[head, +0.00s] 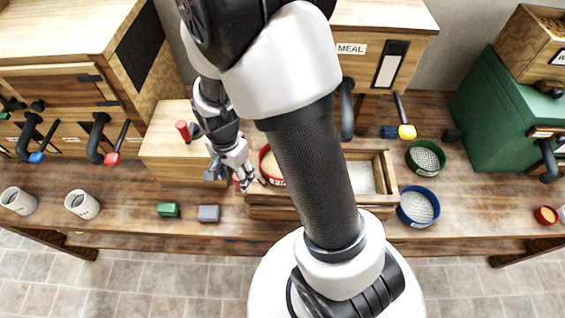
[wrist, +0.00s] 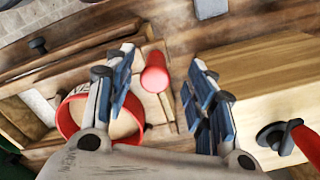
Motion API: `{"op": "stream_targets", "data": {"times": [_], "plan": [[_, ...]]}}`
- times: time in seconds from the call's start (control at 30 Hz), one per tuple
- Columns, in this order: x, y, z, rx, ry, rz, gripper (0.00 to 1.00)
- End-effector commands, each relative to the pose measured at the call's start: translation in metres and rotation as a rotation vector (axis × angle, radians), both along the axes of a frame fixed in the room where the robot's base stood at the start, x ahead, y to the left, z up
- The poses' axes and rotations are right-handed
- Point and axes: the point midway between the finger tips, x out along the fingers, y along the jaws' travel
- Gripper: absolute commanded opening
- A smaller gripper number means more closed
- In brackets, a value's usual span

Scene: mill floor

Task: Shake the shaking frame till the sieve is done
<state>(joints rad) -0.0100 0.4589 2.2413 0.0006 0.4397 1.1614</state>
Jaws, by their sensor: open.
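The wooden shaking frame (head: 375,208) lies on the bench, its middle hidden behind my arm. A red-rimmed sieve (head: 264,168) sits in its left part and also shows in the wrist view (wrist: 66,122). The frame's red handle (wrist: 155,75) sticks up at its left end; in the head view it is mostly hidden by my gripper (head: 238,178). In the wrist view my gripper (wrist: 162,75) is open, with a finger on each side of the red handle. I cannot tell whether either finger touches it. The sieve's contents are partly hidden.
A wooden box (head: 170,150) with a red-handled crank (head: 184,130) stands close left of my gripper. Green (head: 426,157) and blue (head: 418,206) sieves lie right of the frame. Green (head: 167,210) and grey (head: 208,213) blocks and white cups (head: 82,205) stand front left.

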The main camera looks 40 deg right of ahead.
Motion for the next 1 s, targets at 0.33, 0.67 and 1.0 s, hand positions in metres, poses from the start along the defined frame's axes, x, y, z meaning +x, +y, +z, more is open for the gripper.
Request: {"op": "stream_targets", "data": {"times": [0.33,0.67,1.0], "plan": [[0.0,0.0,0.021,0.0,0.001,0.0,0.5],[0.0,0.0,0.055,0.0,0.0,0.0,0.5],[0.0,0.0,0.088,0.0,0.001,0.0,0.5]]}}
